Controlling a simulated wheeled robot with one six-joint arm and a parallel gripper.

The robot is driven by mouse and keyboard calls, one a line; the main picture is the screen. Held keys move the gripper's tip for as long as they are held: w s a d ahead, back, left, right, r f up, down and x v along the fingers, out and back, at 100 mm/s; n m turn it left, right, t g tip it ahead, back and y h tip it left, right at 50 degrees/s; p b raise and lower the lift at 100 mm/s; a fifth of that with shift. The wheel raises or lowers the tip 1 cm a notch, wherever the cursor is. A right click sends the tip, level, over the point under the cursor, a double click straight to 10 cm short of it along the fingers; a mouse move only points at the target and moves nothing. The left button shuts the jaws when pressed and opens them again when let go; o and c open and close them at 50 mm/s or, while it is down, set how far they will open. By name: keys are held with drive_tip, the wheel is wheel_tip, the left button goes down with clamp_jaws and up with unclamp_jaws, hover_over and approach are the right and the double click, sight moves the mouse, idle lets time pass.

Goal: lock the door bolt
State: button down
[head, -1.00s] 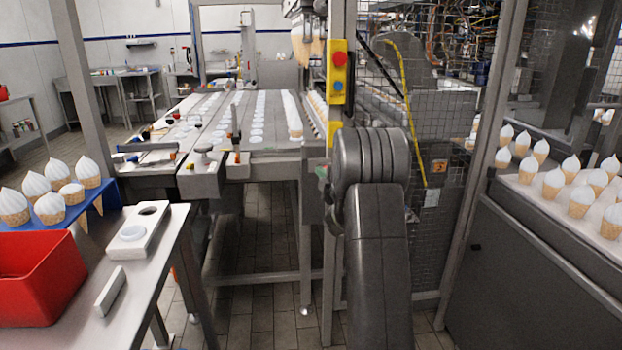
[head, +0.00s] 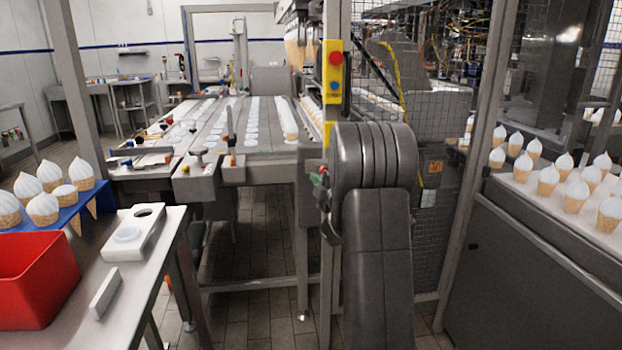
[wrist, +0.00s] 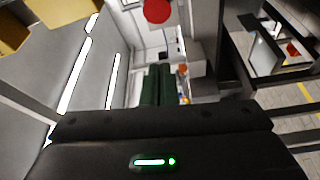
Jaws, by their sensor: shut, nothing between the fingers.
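The door bolt cannot be made out for certain in either view. A mesh guard door (head: 440,150) stands behind my arm in the head view. A yellow control box (head: 334,80) with a red and a blue button is on the post left of it, and a smaller yellow part (head: 329,132) sits below the box. My gripper's dark green fingers (wrist: 157,85) are together and empty in the wrist view, above its black housing. A red round button (wrist: 156,10) shows beyond them at the top. In the head view my arm hides most of the gripper.
A steel table (head: 140,290) with a red bin (head: 35,285) and a white holder (head: 134,232) is at front left. A conveyor (head: 255,125) lies behind. A grey cabinet (head: 530,290) carrying several cones is at right. Floor (head: 245,310) is clear between table and my arm.

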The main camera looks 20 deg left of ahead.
drive_tip(key=shift+v, duration=2.35)
drive_tip(key=shift+s+a, duration=0.1)
drive_tip(key=shift+a, duration=0.1)
drive_tip(key=p+x, duration=0.4)
drive_tip(key=x, duration=0.6)
drive_tip(key=shift+s+a+f, duration=0.15)
drive_tip(key=shift+a+f, duration=0.1)
drive_tip(key=shift+f, duration=0.1)
drive_tip(key=w+d+b, duration=0.1)
drive_tip(key=b, duration=0.1)
drive_tip(key=shift+d+b, duration=0.3)
drive_tip(key=shift+b, duration=0.05)
